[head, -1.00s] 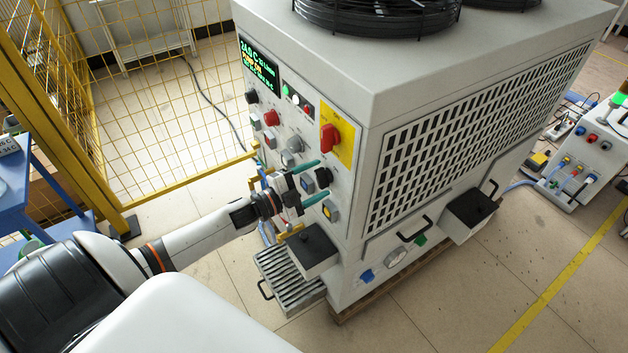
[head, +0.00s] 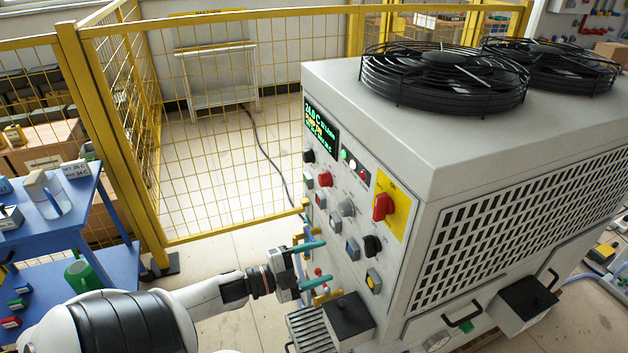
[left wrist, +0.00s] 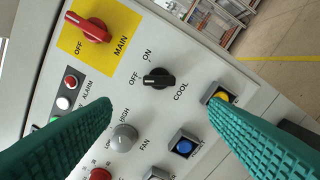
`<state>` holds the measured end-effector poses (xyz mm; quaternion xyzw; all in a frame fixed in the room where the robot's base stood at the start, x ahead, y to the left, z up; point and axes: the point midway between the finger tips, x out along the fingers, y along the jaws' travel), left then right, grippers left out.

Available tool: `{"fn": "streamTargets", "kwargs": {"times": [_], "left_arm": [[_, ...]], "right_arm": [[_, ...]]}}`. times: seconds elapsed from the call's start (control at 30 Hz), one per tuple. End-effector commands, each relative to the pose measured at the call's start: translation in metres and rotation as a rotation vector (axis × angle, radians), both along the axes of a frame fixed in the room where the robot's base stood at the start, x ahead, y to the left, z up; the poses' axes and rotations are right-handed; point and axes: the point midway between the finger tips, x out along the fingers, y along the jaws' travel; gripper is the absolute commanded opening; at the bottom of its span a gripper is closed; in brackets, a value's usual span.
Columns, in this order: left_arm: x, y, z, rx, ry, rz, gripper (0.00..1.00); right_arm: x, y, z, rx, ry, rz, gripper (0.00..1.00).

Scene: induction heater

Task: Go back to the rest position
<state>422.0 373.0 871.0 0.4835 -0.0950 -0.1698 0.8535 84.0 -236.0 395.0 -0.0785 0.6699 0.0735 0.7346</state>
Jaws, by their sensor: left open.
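My left gripper (head: 312,265) is in front of the control panel of the grey chiller cabinet (head: 385,135), near its lower left part. Its two green fingers are apart with nothing between them. In the left wrist view the fingers (left wrist: 158,135) frame the panel, with the grey FAN knob (left wrist: 124,137), the black COOL knob (left wrist: 158,78) and a blue button (left wrist: 184,146) showing between or just beyond them. The red MAIN switch (left wrist: 88,27) on its yellow plate is at upper left. The fingertips look apart from the panel. My right gripper is not in view.
Two black fans (head: 445,75) top the cabinet. A black box (head: 348,318) and a slatted tray (head: 310,328) jut out low beside my gripper. A yellow mesh fence (head: 215,140) stands behind. A blue cart (head: 75,210) with small items is at left.

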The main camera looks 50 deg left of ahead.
Motion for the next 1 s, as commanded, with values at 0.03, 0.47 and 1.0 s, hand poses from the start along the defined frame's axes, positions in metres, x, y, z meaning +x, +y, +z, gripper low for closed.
{"fn": "streamTargets", "kwargs": {"times": [0.03, 0.47, 1.0], "left_arm": [[-0.003, 0.001, 0.0, -0.001, 0.0, 0.0, 0.69], [-0.007, 0.003, 0.001, -0.001, -0.001, 0.0, 0.69], [-0.028, 0.043, -0.123, -0.114, 0.277, 0.26, 0.69]], "right_arm": [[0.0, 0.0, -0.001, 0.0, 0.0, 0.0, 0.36], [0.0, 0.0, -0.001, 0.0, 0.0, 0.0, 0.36], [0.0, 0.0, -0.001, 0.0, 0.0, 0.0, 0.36]]}}
